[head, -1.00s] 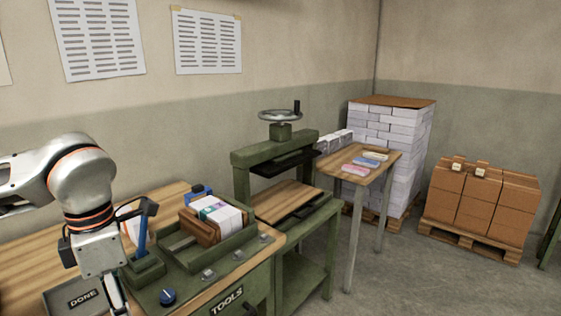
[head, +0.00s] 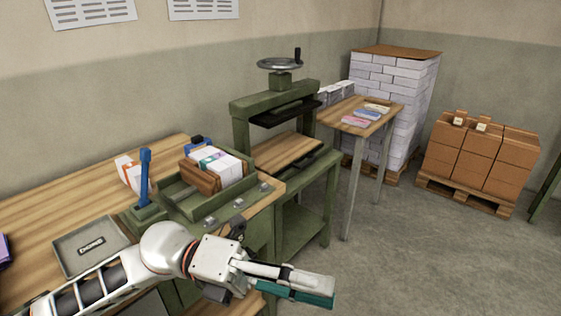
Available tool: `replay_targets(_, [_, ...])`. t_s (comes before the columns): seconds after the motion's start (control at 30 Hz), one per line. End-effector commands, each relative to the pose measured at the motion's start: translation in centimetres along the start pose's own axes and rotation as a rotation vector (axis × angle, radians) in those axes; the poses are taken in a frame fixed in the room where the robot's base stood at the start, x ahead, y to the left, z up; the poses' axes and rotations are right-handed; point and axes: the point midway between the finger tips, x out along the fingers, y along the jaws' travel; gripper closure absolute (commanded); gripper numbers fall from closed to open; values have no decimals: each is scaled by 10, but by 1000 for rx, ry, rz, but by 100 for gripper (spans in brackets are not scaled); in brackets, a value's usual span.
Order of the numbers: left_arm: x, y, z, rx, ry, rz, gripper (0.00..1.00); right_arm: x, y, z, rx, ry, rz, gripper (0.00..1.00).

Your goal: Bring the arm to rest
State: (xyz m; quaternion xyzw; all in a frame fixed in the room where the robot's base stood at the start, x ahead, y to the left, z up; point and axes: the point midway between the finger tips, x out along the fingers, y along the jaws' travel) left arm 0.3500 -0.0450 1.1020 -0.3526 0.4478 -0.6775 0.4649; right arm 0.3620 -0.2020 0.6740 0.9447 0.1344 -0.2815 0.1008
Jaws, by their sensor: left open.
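My left arm comes in low from the left edge, and its gripper (head: 318,289) is stretched out to the right, in front of the workbench (head: 60,212). Its fingers are pale with a teal-green strip along the lower side. The jaws are open, though the gap is hard to see from this angle. I cannot see anything held between them. The gripper looks clear of the bench and the things on it. My right gripper is not in view.
A green box (head: 216,206) holds paper blocks (head: 222,167). A press (head: 275,103) stands behind. The floor at right (head: 400,255) is open.

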Motion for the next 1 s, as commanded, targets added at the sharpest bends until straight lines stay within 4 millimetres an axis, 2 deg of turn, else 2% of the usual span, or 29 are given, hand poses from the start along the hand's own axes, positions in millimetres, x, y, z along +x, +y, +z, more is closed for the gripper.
replay_targets(0.13, [-8,-2,37,-181,-271,-191,57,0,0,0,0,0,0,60])
replay_targets(0.27, [-38,17,69,-360,-526,-321,57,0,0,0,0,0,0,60])
replay_targets(0.37, [-71,47,84,-514,-727,-402,57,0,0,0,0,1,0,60])
replay_targets(0.4, [-86,63,86,-579,-809,-428,57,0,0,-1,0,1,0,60])
replay_targets(0.47, [-110,90,85,-681,-932,-463,57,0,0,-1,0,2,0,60])
replay_targets(0.5, [-126,111,81,-752,-1015,-483,57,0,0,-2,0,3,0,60])
replay_targets(0.57, [-150,144,69,-858,-1138,-506,57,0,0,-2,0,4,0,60])
replay_targets(0.67, [-185,196,39,-1024,-1320,-528,57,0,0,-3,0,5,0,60])
replay_targets(0.77, [-213,243,-3,-1180,-1483,-536,57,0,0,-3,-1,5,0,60])
replay_targets(0.8, [-223,261,-22,-1240,-1545,-535,57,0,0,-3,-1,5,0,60])
replay_targets(0.9, [-241,300,-75,-1385,-1686,-528,57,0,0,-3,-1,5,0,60])
replay_targets(1.0, [-253,328,-126,-1508,-1803,-514,57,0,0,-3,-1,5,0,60])
